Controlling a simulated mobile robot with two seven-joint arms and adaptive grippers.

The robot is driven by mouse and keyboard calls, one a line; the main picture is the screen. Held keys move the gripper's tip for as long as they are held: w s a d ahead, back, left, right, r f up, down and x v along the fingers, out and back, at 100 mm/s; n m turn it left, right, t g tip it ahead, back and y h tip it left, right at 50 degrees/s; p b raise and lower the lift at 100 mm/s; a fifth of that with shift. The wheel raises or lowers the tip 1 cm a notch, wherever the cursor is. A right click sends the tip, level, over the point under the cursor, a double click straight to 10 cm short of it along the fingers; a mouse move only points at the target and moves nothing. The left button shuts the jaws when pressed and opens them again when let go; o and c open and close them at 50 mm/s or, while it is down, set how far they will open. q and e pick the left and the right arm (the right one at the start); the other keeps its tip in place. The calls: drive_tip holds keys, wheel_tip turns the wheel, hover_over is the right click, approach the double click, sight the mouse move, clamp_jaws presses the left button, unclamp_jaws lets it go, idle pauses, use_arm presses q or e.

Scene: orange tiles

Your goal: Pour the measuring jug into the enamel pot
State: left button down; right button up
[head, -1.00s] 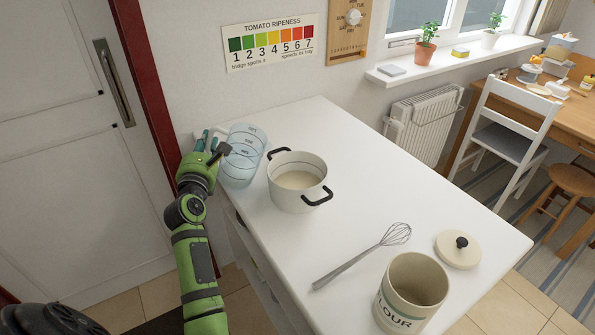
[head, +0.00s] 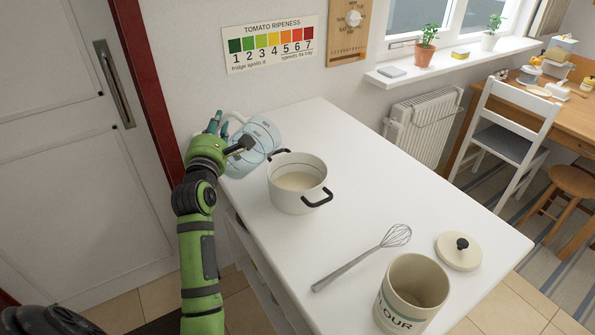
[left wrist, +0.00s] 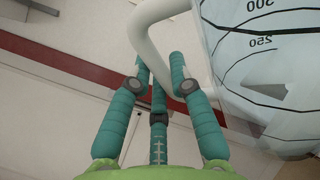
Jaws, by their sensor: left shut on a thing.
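The clear measuring jug (head: 259,146) is held by my left gripper (head: 226,134) at the far left of the white counter, tilted toward the pot. In the left wrist view the teal fingers of my left gripper (left wrist: 160,75) close around the jug's white handle (left wrist: 150,45); the jug's marked wall (left wrist: 265,65) fills the right side. The white enamel pot (head: 297,196) with black handles stands upright just right of the jug, with pale content (head: 297,181) inside. I cannot tell how much is in the jug. My right gripper is not in view.
A whisk (head: 362,258), a flour canister (head: 388,308) without its lid and a cream lid (head: 459,250) lie or stand on the counter's (head: 400,190) near right part. The wall is close behind the jug. The counter right of the pot is clear.

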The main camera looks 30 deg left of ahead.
sight(233, 114)
use_arm(q)
drive_tip(key=shift+d+r+m, duration=0.2)
drive_tip(key=shift+r+m, duration=0.1)
drive_tip(key=shift+m, duration=0.1)
drive_tip(key=shift+w+d+r+m+t+b, duration=0.2)
drive_tip(key=shift+d+m+b, duration=0.1)
drive_tip(key=shift+m+b, duration=0.25)
drive_tip(key=shift+w+d+r+m+t+b, duration=0.1)
drive_tip(key=shift+d+r+m+t+b, duration=0.15)
drive_tip(key=shift+m+b, duration=0.3)
drive_tip(key=shift+w+d+r+m+h+b, duration=0.15)
drive_tip(key=shift+d+m+h+b, duration=0.2)
drive_tip(key=shift+d+m, duration=0.4)
drive_tip(key=shift+w+d+r+m, duration=0.15)
drive_tip(key=shift+d+r+m, duration=0.2)
drive_tip(key=shift+r+m, duration=0.3)
drive_tip(key=shift+f, duration=0.1)
drive_tip(key=shift+d+r+m+t+h, duration=0.15)
drive_tip(key=shift+r+m+t+h, duration=0.1)
drive_tip(key=shift+m, duration=0.15)
